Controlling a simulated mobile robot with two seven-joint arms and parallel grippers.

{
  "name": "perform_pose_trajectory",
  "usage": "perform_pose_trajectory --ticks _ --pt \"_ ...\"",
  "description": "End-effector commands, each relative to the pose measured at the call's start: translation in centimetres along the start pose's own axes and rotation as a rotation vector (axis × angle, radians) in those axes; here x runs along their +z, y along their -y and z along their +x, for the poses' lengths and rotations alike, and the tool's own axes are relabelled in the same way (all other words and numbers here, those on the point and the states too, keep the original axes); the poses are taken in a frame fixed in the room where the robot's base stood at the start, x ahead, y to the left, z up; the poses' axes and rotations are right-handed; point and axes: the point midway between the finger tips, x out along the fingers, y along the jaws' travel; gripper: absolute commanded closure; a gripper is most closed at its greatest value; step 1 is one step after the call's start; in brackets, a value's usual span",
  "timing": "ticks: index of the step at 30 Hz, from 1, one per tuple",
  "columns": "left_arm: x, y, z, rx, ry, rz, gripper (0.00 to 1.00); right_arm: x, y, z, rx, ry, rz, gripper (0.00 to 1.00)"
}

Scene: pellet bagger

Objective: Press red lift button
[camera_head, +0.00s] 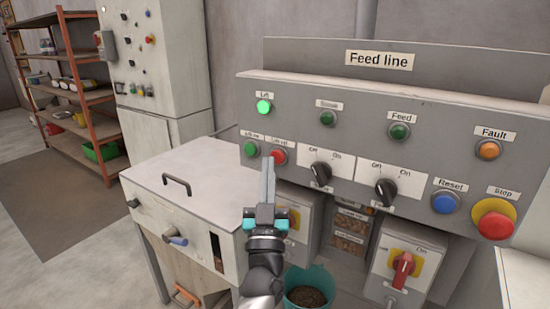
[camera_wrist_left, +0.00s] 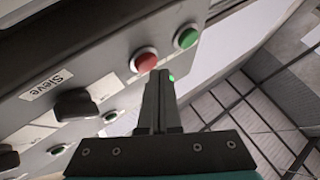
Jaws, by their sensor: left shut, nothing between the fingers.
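The red lift button (camera_head: 279,156) is a round red cap in a metal ring on the grey Feed line panel (camera_head: 350,110). A green button (camera_head: 250,149) sits just left of it. My left gripper (camera_head: 268,161) is shut and empty, its fingertips just in front of the panel by the red button's left edge. In the left wrist view the red button (camera_wrist_left: 144,60) shows just beyond the shut fingertips (camera_wrist_left: 159,74), and the green button (camera_wrist_left: 187,37) is up and to the right. I cannot tell whether the fingertips touch the red button. My right gripper is not in view.
The Lift lamp (camera_head: 264,106) glows bright green above the buttons. Two black Off/On knobs (camera_head: 320,172) are to the right. A red stop mushroom (camera_head: 495,222) and blue Reset button (camera_head: 445,202) are at far right. A white hopper (camera_head: 190,185) with a handle stands left.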

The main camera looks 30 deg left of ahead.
Motion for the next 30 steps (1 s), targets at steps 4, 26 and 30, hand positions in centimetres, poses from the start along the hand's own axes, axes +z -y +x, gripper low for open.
perform_pose_trajectory --ticks 4,26,30 --pt "0.13 -0.17 0.29 -0.001 -0.001 -0.001 1.0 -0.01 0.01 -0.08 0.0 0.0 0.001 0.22" --pt "0.39 -0.4 0.61 -0.001 -0.001 -0.002 1.0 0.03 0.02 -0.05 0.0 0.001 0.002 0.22" --pt "0.47 -0.49 0.74 -0.001 -0.001 -0.002 1.0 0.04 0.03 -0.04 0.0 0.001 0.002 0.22"
